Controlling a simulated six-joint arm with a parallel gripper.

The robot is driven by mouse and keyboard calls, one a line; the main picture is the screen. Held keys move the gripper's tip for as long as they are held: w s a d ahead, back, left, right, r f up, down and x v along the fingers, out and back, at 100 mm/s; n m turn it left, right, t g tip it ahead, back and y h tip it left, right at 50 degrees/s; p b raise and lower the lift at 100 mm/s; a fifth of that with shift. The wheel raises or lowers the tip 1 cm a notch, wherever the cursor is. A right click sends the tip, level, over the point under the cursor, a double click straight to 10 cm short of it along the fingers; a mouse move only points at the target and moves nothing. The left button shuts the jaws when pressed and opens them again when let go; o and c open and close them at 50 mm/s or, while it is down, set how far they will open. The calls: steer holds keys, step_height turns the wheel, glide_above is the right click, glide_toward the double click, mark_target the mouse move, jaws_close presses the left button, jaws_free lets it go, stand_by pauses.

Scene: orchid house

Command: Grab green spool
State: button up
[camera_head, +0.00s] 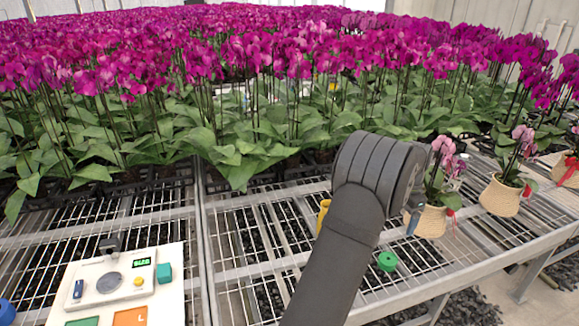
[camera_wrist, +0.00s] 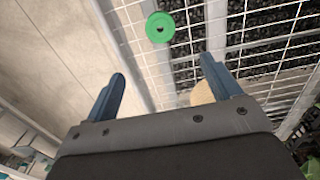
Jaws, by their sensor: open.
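The green spool (camera_head: 387,261) sits on the wire mesh bench near its front edge, just right of my arm in the head view. In the wrist view the green spool (camera_wrist: 160,27) shows from above as a round disc with a dark centre hole. It lies beyond my fingertips, between their lines. My gripper (camera_wrist: 165,75) is open, with its two blue fingers spread and nothing between them. In the head view the gripper (camera_head: 412,222) is mostly hidden behind my arm, with one blue finger showing above and right of the spool.
Potted orchids in woven baskets (camera_head: 500,196) stand right of the spool. A yellow object (camera_head: 323,213) is partly hidden behind my arm. A white board (camera_head: 120,290) with a device and coloured blocks lies at the left. Dense magenta orchids (camera_head: 250,50) fill the back.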

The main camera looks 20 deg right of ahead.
steer(key=s+a+f+n+t+h, duration=0.1)
steer(key=s+a+n+h, duration=0.1)
steer(key=a+n+h, duration=0.3)
steer(key=m, duration=0.2)
glide_above(388, 259)
steer(key=a, duration=0.2)
steer(key=shift+y, duration=0.4)
step_height(388, 259, down, 12)
steer(key=shift+s+d+r, duration=0.1)
steer(key=shift+s+r, duration=0.05)
steer(key=shift+r, duration=0.1)
steer(key=shift+s+a+x, duration=0.1)
steer(key=shift+a+x, duration=0.05)
steer(key=shift+x, duration=1.2)
steer(key=shift+s+a+x, duration=0.1)
steer(key=shift+s+x, duration=0.05)
steer(key=shift+x, duration=1.15)
steer(key=shift+w+f, duration=0.1)
steer(key=c, duration=1.1)
